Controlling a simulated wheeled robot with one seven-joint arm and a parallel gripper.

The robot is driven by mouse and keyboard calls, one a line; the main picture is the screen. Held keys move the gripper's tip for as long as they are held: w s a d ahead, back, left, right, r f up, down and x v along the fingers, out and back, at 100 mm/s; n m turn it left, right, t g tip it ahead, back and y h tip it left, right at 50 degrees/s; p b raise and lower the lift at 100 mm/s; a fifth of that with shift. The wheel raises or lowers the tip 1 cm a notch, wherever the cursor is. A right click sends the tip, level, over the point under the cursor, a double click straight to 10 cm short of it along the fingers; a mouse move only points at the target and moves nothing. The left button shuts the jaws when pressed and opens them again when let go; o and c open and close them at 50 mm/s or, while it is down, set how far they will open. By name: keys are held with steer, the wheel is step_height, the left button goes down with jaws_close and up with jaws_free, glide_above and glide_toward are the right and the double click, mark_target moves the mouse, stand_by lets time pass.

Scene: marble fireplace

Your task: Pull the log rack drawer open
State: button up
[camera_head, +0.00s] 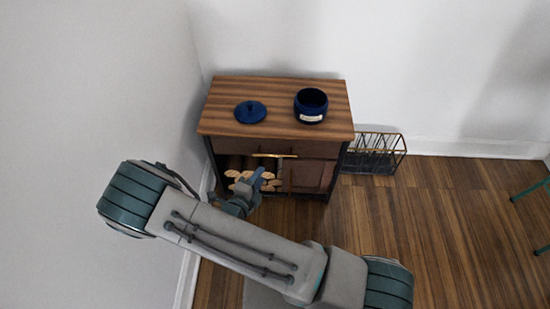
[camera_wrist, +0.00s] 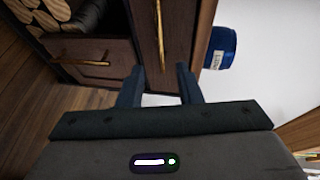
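The log rack is a small dark-wood cabinet with a striped wooden top (camera_head: 280,88). Its drawer (camera_head: 315,148) is under the top and looks shut. A long brass handle (camera_head: 275,155) runs across the drawer front; in the wrist view the handle (camera_wrist: 161,35) stands upright in the picture. My gripper (camera_head: 257,174) is in front of the cabinet, just below the handle's left part. In the wrist view my gripper (camera_wrist: 160,72) is open, and the handle's near end appears between the two fingers. No contact with the handle can be made out.
A blue jar (camera_head: 310,110) and a blue lid (camera_head: 250,111) sit on the top. Cut logs (camera_head: 240,175) lie in the lower left compartment, beside a cabinet door (camera_head: 308,178). A wire basket (camera_head: 373,158) stands right.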

mark_target(275, 156)
steer(key=b+x, duration=0.3)
steer(key=x, duration=0.9)
steer(key=shift+f, duration=0.1)
jaws_close()
